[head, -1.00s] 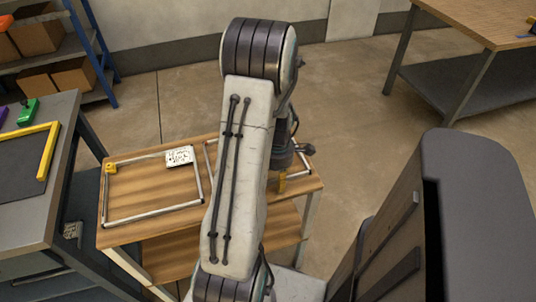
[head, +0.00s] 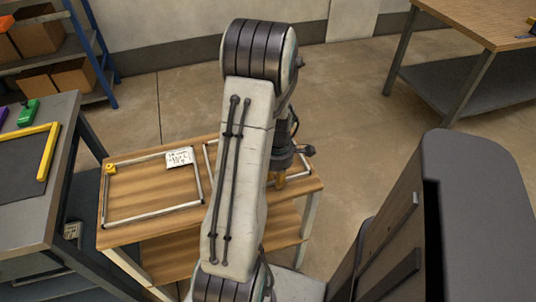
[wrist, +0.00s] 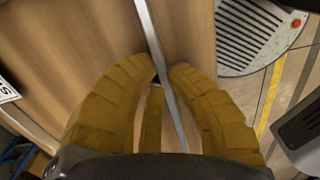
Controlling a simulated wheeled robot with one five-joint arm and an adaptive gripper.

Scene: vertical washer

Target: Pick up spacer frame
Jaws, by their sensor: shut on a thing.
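Two thin grey metal spacer frames lie on a wooden-topped cart. The left frame (head: 150,216) is in full view, with a white label and a small yellow piece at its corners. The right spacer frame (head: 208,156) is mostly hidden behind my arm. My gripper (head: 280,182) is low over the right part of the cart top, at this frame. In the wrist view, my gripper (wrist: 163,78) has its yellow-brown fingers closed around a bar of the spacer frame (wrist: 149,32). I cannot tell whether the bar is clear of the wood.
The wooden cart (head: 150,236) has a lower shelf. A grey workbench (head: 62,190) with a yellow-edged dark panel stands close on the left. A blue shelf with boxes (head: 38,38) is at the back left. Another table (head: 480,22) is at the back right, with open floor between.

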